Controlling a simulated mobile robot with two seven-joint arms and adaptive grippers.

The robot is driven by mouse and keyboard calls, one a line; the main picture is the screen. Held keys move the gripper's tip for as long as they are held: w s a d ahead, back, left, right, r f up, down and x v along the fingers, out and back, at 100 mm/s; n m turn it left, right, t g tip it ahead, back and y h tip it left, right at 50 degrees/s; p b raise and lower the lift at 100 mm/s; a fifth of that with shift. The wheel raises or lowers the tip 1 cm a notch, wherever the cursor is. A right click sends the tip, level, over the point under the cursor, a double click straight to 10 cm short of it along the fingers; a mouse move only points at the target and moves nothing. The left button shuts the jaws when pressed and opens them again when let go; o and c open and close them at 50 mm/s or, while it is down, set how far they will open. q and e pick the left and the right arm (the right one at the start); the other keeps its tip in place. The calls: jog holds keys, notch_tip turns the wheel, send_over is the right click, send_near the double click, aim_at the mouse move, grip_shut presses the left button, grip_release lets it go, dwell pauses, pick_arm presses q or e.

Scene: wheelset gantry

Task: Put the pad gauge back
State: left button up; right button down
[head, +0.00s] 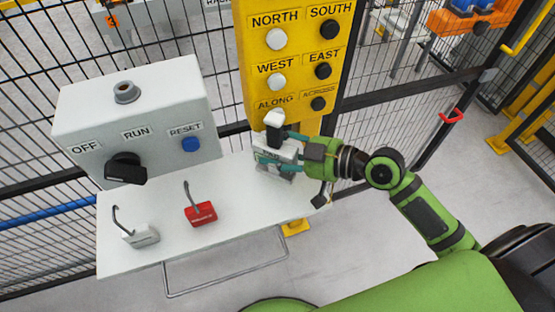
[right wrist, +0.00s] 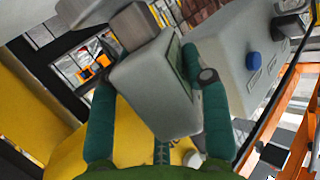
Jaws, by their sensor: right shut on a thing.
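The pad gauge appears to be the pale grey box (head: 268,157) with a dark stem and a whitish block on top. My right gripper (head: 284,150) is shut on it at the back right of the white shelf (head: 240,200), in front of the yellow post. I cannot tell whether its base touches the shelf. In the right wrist view the grey box (right wrist: 150,85) sits tilted between the green fingers of the gripper (right wrist: 158,110), with a dark screen on one side. My left gripper is not in view.
A grey switch box (head: 140,115) stands at the shelf's left back. A white padlock (head: 139,235) and a red padlock (head: 201,213) lie on the shelf. The yellow post (head: 255,90) carries labelled buttons. Mesh fence runs behind. The shelf's front right is clear.

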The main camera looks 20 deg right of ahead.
notch_tip(320, 180, down, 4)
jog(key=shift+r, duration=0.2)
jog(key=shift+w+f, duration=0.2)
jog(key=shift+f, duration=0.4)
jog(key=c, duration=0.6)
grip_release()
jog(key=shift+s+d+f, duration=0.1)
jog(key=shift+s+d, duration=0.25)
jog(key=b+v, duration=0.3)
jog(key=v, duration=0.8)
